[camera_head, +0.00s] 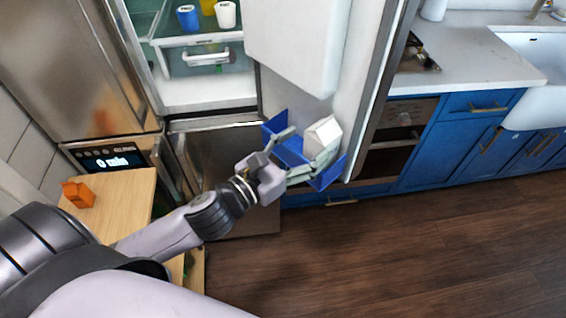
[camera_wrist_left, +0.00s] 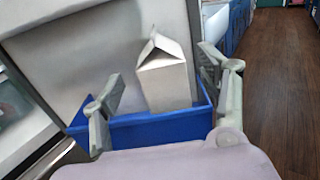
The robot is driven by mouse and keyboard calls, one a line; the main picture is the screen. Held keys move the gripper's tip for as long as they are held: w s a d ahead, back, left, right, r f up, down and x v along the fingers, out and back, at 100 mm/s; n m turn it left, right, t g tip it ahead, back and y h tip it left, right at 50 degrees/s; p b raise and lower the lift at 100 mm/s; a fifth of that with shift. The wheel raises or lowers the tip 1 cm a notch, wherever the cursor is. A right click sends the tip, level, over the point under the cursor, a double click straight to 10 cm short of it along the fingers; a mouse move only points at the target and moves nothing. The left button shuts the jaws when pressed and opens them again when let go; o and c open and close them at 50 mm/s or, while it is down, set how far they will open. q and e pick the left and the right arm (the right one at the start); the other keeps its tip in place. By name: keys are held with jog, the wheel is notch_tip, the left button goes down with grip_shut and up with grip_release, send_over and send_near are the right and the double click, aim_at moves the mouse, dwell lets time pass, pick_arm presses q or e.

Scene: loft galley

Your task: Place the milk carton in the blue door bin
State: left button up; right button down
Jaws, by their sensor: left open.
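The white milk carton (camera_head: 322,138) with a gabled top stands in the blue door bin (camera_head: 274,126) on the inside of the open fridge door. In the left wrist view the carton (camera_wrist_left: 166,80) is upright, its lower part hidden behind the front wall of the bin (camera_wrist_left: 155,130). My left gripper (camera_head: 308,155) is open at the bin. In the left wrist view its fingers (camera_wrist_left: 155,95) are spread wide, one on each side of the carton, with a gap between the left finger and the carton. My right gripper is not in view.
The open fridge (camera_head: 210,95) holds blue, yellow and white cups on a shelf above a clear drawer. A wooden counter (camera_head: 118,195) with a small orange object (camera_head: 78,194) is at the left. Blue cabinets (camera_head: 440,150) and a sink are at the right. The wooden floor (camera_head: 400,250) is clear.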

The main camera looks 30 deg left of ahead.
pick_arm(q)
jog(key=b+v, duration=0.1)
jog(key=v, duration=0.5)
jog(key=shift+s, duration=0.1)
